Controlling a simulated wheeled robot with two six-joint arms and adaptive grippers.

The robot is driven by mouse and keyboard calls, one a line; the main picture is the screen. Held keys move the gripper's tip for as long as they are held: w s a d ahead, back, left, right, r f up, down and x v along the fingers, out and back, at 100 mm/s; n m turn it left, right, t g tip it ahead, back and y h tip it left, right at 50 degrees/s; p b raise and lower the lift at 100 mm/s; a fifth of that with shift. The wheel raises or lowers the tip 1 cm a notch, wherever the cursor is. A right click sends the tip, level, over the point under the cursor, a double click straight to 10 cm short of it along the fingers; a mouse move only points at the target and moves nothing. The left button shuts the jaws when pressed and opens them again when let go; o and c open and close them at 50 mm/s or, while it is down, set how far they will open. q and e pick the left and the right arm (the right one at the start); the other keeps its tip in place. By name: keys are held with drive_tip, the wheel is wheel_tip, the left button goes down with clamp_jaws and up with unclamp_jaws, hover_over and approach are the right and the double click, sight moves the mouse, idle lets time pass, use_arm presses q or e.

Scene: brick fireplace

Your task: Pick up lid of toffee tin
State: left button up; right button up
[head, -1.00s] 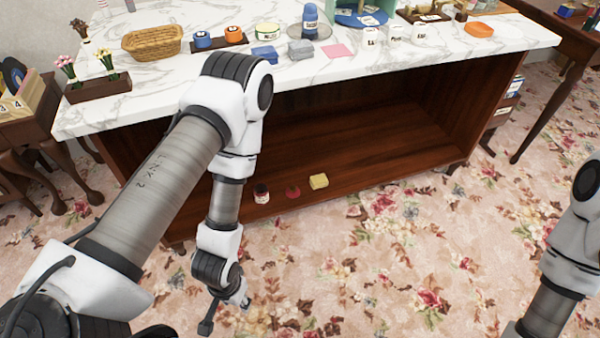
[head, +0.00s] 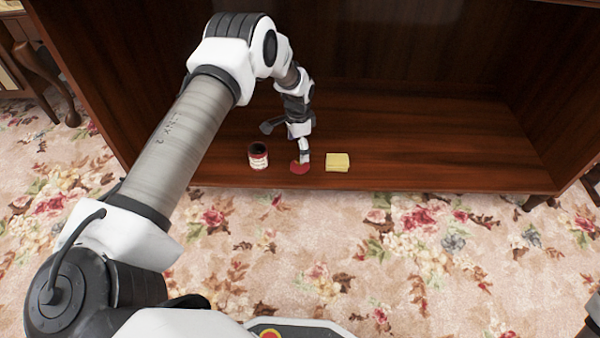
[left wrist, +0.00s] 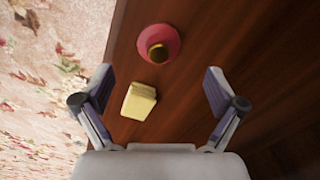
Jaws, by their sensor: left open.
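The lid (head: 299,168) is a small red disc lying on the wooden bottom shelf near its front edge. In the left wrist view the lid (left wrist: 172,38) shows a brownish-yellow knob in its middle. A small red tin with a pale label (head: 258,158) stands upright and open-topped to the left; its label is too small to read. My left gripper (head: 303,153) is at the lid in the head view and hides part of it. In the left wrist view my left gripper (left wrist: 159,75) is open and empty, with the lid beyond its fingertips. My right gripper is out of view.
A yellow block (head: 338,162) lies right of the lid; in the left wrist view the block (left wrist: 138,103) is near the left finger. The shelf (head: 440,150) is clear to the right. The cabinet's side wall (head: 85,65) and top edge enclose the space.

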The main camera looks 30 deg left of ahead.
sight(300, 164)
use_arm(q)
drive_tip(key=f+b, duration=0.2)
drive_tip(key=f, duration=0.1)
drive_tip(key=f+b, duration=0.2)
drive_tip(key=f, duration=0.1)
drive_tip(key=shift+w+d+f, duration=0.15)
drive_tip(key=shift+d+f, duration=0.05)
drive_tip(key=shift+f, duration=0.05)
drive_tip(key=shift+r, duration=0.2)
drive_tip(key=c, duration=1.8)
